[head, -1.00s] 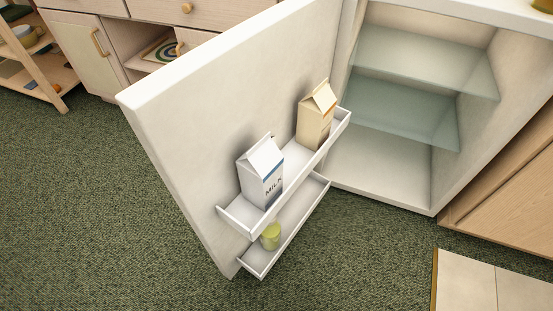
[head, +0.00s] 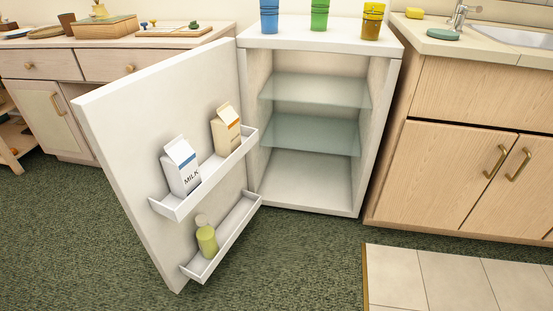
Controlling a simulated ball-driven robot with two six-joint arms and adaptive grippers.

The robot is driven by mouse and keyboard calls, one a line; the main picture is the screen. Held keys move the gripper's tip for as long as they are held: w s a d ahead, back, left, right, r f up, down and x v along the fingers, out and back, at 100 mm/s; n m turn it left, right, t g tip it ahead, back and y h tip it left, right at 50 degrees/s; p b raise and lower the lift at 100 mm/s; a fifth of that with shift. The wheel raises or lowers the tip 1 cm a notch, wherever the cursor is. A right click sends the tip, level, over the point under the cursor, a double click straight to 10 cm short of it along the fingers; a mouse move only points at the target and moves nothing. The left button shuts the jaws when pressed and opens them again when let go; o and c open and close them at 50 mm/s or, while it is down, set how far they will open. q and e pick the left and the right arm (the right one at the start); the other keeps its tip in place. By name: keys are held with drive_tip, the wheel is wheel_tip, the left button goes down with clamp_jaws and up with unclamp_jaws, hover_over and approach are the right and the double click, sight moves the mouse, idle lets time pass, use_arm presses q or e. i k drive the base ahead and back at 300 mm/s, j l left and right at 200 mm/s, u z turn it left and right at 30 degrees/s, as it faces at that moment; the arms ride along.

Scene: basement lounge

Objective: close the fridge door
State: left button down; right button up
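The fridge (head: 376,125) is a small white cabinet in the middle of the head view, with two glass shelves and nothing standing on them. Its door (head: 128,113) is wide open, swung out to the left and toward me. The door's inner side faces right and has two white racks. The upper rack (head: 168,209) holds a milk carton (head: 181,167) and a beige carton (head: 225,131). The lower rack (head: 199,270) holds a green container (head: 206,239). Neither of my grippers is in view.
Blue (head: 269,16), green (head: 319,14) and amber (head: 372,21) cups stand on the fridge top. A wooden sink cabinet (head: 440,165) is at the right, a drawer cabinet (head: 110,66) behind the door. Green carpet (head: 300,260) is clear in front; pale tiles (head: 450,285) lie at right.

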sight(127, 122)
drive_tip(key=i+j+z, duration=0.15)
drive_tip(key=j+z, duration=0.25)
drive_tip(key=j, duration=0.15)
drive_tip(key=j+z, duration=0.85)
drive_tip(key=j, duration=1.1)
drive_tip(key=k+j, duration=0.15)
drive_tip(key=j, duration=1.4)
drive_tip(key=k+j, duration=0.1)
drive_tip(key=j, duration=0.2)
drive_tip(key=k+j+z, duration=0.1)
drive_tip(key=j, duration=0.2)
